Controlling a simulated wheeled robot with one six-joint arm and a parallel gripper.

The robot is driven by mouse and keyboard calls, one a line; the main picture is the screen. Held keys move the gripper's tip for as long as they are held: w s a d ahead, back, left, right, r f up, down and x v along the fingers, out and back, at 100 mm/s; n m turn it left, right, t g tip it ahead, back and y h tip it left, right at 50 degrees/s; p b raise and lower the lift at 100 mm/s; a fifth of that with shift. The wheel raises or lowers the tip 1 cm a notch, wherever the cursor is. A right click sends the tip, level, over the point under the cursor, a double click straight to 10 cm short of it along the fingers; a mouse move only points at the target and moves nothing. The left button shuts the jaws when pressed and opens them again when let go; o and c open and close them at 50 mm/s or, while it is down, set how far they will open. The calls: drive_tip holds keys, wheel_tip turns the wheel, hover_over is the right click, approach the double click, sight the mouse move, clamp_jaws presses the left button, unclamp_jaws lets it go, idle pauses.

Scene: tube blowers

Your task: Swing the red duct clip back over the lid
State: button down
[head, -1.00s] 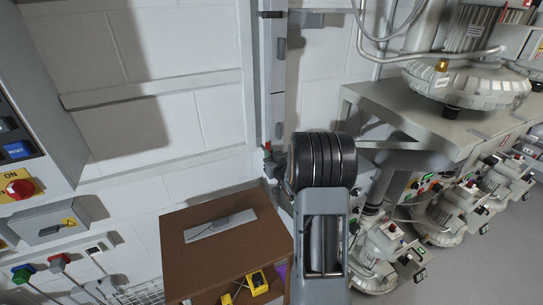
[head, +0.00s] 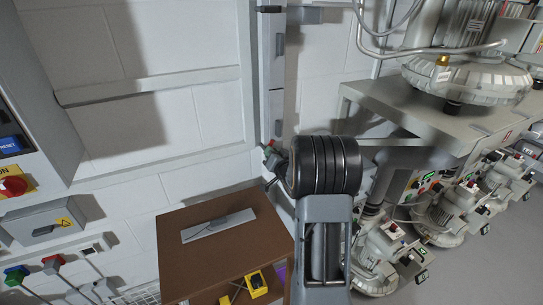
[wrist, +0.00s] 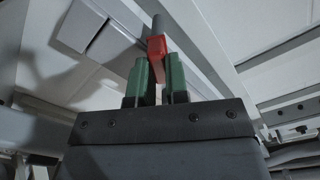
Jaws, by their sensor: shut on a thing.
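The red duct clip (wrist: 157,47) is between the two green fingers of my gripper (wrist: 158,72) in the wrist view. The fingers are shut on it, and a dark grey post rises above it. Behind it, a grey duct (wrist: 190,40) runs diagonally across the view. In the head view, the tall grey duct (head: 267,80) stands against the white wall. My gripper (head: 270,155) is at its lower part, mostly hidden behind my dark wrist. I cannot tell from these views whether the clip lies over the lid or stands off it.
A brown cabinet (head: 225,260) with a grey plate on top stands below my gripper. A grey bench (head: 415,110) carrying a blower is at right, with several more blowers beneath. A control panel with a red knob (head: 13,186) is at far left.

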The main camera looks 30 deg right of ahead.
drive_tip(key=m, duration=0.7)
drive_tip(key=f+m, duration=0.1)
drive_tip(key=m, duration=0.3)
drive_tip(key=shift+d+f+p, duration=0.1)
drive_tip(key=shift+d+p, duration=0.2)
drive_tip(key=shift+p, duration=0.1)
drive_tip(key=shift+m, duration=0.5)
drive_tip(key=c, duration=1.1)
unclamp_jaws()
drive_tip(key=s, duration=0.4)
drive_tip(key=s+a+b, duration=0.1)
drive_tip(key=s, duration=0.4)
drive_tip(key=s+a, duration=0.1)
drive_tip(key=s, duration=0.3)
drive_tip(key=shift+s, duration=0.4)
